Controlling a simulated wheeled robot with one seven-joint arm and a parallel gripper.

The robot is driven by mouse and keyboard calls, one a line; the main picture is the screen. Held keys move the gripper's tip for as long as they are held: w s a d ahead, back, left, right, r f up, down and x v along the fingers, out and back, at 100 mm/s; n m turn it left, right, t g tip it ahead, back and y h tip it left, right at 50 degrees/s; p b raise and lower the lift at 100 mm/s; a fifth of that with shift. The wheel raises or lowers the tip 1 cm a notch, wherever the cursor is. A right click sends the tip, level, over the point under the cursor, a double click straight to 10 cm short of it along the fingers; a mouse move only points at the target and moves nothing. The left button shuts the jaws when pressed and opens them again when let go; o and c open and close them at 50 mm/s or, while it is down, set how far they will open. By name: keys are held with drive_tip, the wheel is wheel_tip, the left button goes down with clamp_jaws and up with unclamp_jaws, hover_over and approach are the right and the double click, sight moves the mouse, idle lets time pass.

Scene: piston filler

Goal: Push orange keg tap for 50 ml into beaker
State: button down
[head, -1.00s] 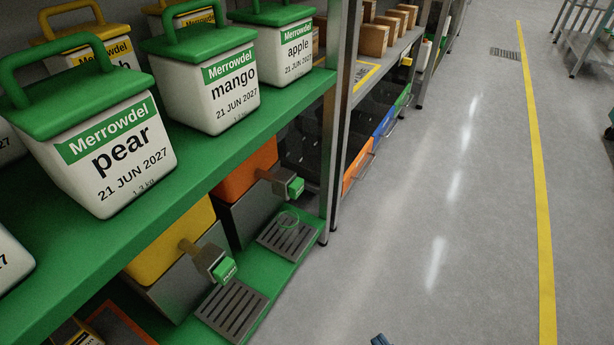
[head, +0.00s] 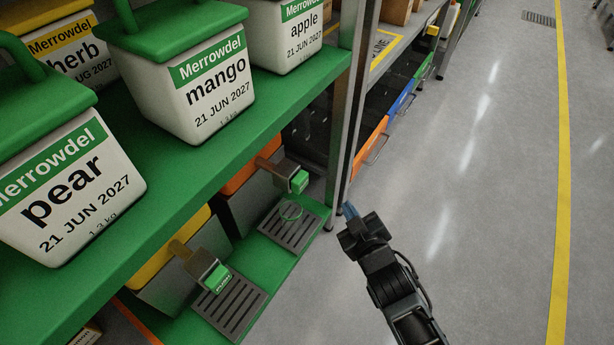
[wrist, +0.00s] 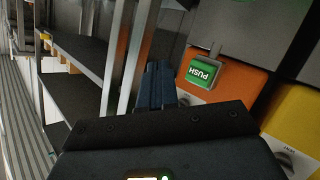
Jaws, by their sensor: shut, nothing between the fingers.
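The orange keg (head: 241,177) sits on the lower green shelf, its upper part hidden by the shelf above. Its tap ends in a green push button (head: 299,181). The wrist view shows the orange keg (wrist: 232,90) and the green PUSH button (wrist: 202,71) to the right of the fingers.
A yellow keg (head: 178,245) with its own green PUSH tap (head: 216,279) stands left of the orange one. White tubs with green lids, such as the mango tub (head: 190,80), line the upper shelf. A metal rack post (head: 345,150) rises behind my gripper. The floor to the right is clear.

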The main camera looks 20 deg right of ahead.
sight(302, 184)
drive_tip(key=shift+w, duration=0.15)
drive_tip(key=w+a+b, duration=0.5)
drive_tip(key=w+b, duration=0.2)
drive_tip(key=shift+b, duration=0.35)
drive_tip(key=shift+a, duration=0.1)
idle(2.1)
drive_tip(key=shift+w+a+b, duration=0.25)
drive_tip(key=shift+w+b, duration=0.05)
